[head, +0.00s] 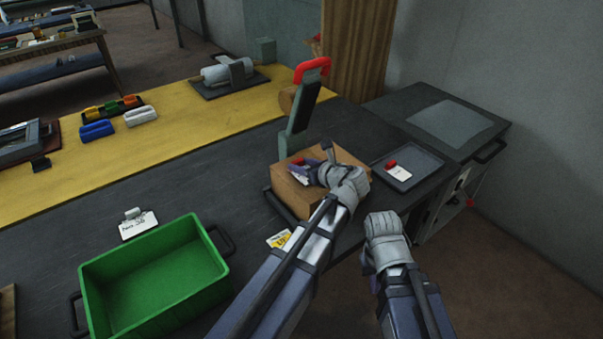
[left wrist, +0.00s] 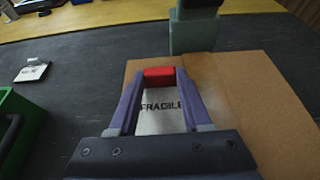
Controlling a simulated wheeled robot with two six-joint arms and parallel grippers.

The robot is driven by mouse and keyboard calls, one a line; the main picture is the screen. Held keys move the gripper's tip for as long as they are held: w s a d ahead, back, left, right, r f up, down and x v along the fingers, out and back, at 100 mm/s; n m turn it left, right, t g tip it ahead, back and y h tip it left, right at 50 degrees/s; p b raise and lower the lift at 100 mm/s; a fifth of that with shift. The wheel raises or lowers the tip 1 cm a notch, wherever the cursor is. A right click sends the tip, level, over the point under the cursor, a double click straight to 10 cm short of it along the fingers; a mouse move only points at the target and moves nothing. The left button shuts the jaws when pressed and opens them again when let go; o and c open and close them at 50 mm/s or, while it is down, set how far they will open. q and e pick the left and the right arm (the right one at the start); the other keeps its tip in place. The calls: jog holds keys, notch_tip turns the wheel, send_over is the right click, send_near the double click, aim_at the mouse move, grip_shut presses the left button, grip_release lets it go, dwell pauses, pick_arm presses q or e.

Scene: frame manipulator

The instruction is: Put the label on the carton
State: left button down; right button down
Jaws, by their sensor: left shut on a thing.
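The brown carton (head: 286,194) stands on the dark bench top; its flat top fills much of the left wrist view (left wrist: 250,90). My left gripper (head: 308,166) is over the carton's top, its purple fingers (left wrist: 158,78) shut on the red tab (left wrist: 159,72) of a white label (left wrist: 160,112) reading FRAGILE. The label appears over the carton's top; whether it touches is not clear. In the head view the label (head: 299,177) is partly hidden by the gripper. My right gripper (head: 382,224) is right of the carton, off the bench's front edge; its fingers cannot be made out.
A dark tray (head: 425,160) right of the carton holds another white label with a red tab. A grey-green post with a red top (head: 298,125) stands behind the carton. A green crate (head: 190,285) and a yellow-marked card (head: 279,239) are at left.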

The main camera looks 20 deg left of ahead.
pick_arm(q)
jog(key=shift+f, duration=0.3)
pick_arm(e)
jog(key=shift+f, duration=0.3)
pick_arm(q)
jog(key=shift+f, duration=0.2)
jog(key=shift+c, duration=1.7)
grip_release()
pick_arm(e)
jog(key=shift+f, duration=0.15)
pick_arm(q)
jog(key=shift+r, duration=0.2)
